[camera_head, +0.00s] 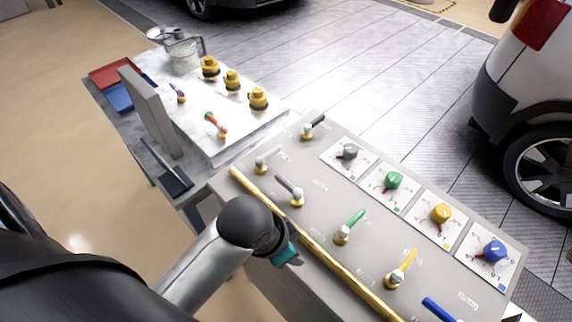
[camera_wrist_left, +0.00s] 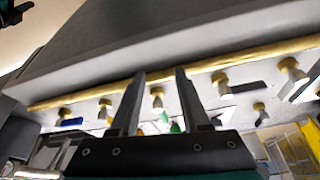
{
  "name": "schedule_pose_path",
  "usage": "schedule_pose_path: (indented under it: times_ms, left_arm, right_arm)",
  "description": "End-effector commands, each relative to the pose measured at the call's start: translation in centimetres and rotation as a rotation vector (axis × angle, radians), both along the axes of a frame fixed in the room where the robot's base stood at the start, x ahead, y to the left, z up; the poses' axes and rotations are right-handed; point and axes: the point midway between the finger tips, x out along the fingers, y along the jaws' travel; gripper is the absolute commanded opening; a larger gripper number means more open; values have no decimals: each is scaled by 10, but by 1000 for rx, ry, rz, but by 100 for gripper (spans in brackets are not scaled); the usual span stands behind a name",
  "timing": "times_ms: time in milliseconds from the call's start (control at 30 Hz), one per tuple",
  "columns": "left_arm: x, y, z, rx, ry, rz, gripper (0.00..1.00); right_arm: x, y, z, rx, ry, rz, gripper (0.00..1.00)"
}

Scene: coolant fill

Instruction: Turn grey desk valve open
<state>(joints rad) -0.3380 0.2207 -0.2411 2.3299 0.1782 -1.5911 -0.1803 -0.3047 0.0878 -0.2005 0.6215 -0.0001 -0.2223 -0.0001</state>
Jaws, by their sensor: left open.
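The grey desk valve (camera_head: 294,193) is a grey lever on a brass base, on the left half of the sloped grey desk panel. In the left wrist view its brass base and dark lever (camera_wrist_left: 222,84) lie just right of the fingers. My left gripper (camera_head: 287,254) is at the near edge of the panel, beside the yellow rail and below the grey valve. In the left wrist view the left gripper's fingers (camera_wrist_left: 160,74) are apart and empty, with the green valve (camera_wrist_left: 157,97) seen between them. My right gripper is not in view.
The yellow rail (camera_head: 324,248) runs along the panel's near edge. Beside the grey valve are a pale lever (camera_head: 264,161), a green lever (camera_head: 350,227) and a yellow lever (camera_head: 401,270). Coloured knobs (camera_head: 394,180) line the far side. A side bench (camera_head: 225,125) stands left.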

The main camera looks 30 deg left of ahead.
Motion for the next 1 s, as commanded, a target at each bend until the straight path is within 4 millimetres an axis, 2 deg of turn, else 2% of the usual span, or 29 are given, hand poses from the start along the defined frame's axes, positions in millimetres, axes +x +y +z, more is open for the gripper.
schedule_pose_path:
  times_ms: [33,200,433,667,1000]
  left_arm:
    - [11,-7,9,8,-13,-86,46]
    - [38,-25,19,45,-33,-376,46]
    - [73,-26,31,132,-29,-721,46]
    - [106,-1,51,237,14,-999,46]
    - [150,61,102,344,111,-1267,46]
  right_arm:
    - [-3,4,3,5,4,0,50]
    - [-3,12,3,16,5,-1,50]
    - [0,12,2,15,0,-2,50]
    - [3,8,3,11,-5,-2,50]
    - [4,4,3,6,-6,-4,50]
